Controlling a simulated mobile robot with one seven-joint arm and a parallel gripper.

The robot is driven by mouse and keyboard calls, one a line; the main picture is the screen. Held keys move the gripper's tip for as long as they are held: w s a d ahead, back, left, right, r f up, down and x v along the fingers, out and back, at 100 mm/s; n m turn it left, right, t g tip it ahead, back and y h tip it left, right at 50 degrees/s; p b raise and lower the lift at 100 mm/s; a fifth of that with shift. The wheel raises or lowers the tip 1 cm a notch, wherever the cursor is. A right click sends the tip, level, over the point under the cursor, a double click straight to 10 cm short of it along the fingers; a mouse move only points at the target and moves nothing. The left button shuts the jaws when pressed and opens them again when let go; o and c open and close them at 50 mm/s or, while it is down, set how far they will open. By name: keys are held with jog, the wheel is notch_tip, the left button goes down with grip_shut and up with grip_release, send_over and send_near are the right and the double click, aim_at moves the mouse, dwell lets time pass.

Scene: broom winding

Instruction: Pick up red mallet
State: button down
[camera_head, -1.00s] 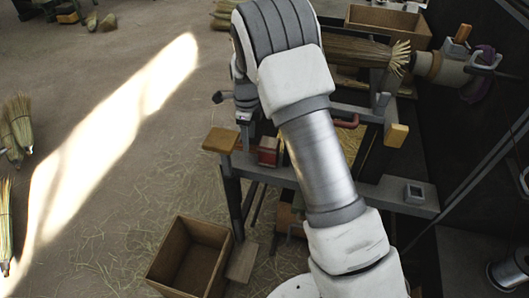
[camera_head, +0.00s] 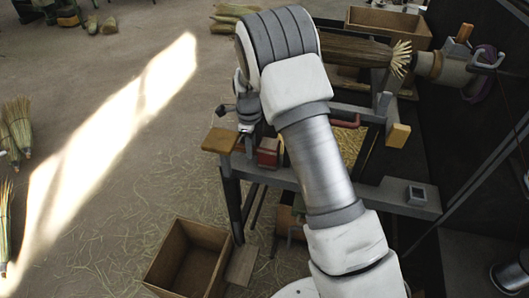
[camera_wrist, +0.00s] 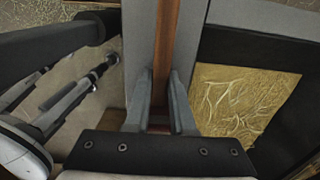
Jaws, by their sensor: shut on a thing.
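In the wrist view the two fingers of my gripper (camera_wrist: 160,82) stand on either side of a long reddish-brown wooden handle and are shut on it. I take this to be the handle of the red mallet (camera_wrist: 168,40). It runs up the picture over a grey bench beam. A small reddish part shows low between the fingers. In the head view a red block (camera_head: 268,152) sits at the bench's left part, beside my arm. I cannot tell whether it belongs to the mallet. My fingers are not clear there.
The grey bench (camera_head: 400,195) carries a wooden block (camera_head: 219,140) at its left end. A broom head (camera_head: 355,50) lies in the winding machine (camera_head: 455,70) behind my arm. An open wooden box (camera_head: 165,268) stands on the floor.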

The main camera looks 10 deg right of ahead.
jog(key=shift+r, duration=0.1)
notch_tip(320, 180, up, 18)
jog(key=p, duration=0.4)
jog(key=s+a, duration=0.3)
jog(key=s, duration=0.5)
jog(key=s+a+p, duration=0.1)
jog(key=s+a, duration=0.2)
jog(key=s, duration=0.5)
jog(key=shift+s+a, duration=0.35)
jog(key=shift+a, duration=0.05)
jog(key=c, duration=1.4)
grip_release()
grip_shut()
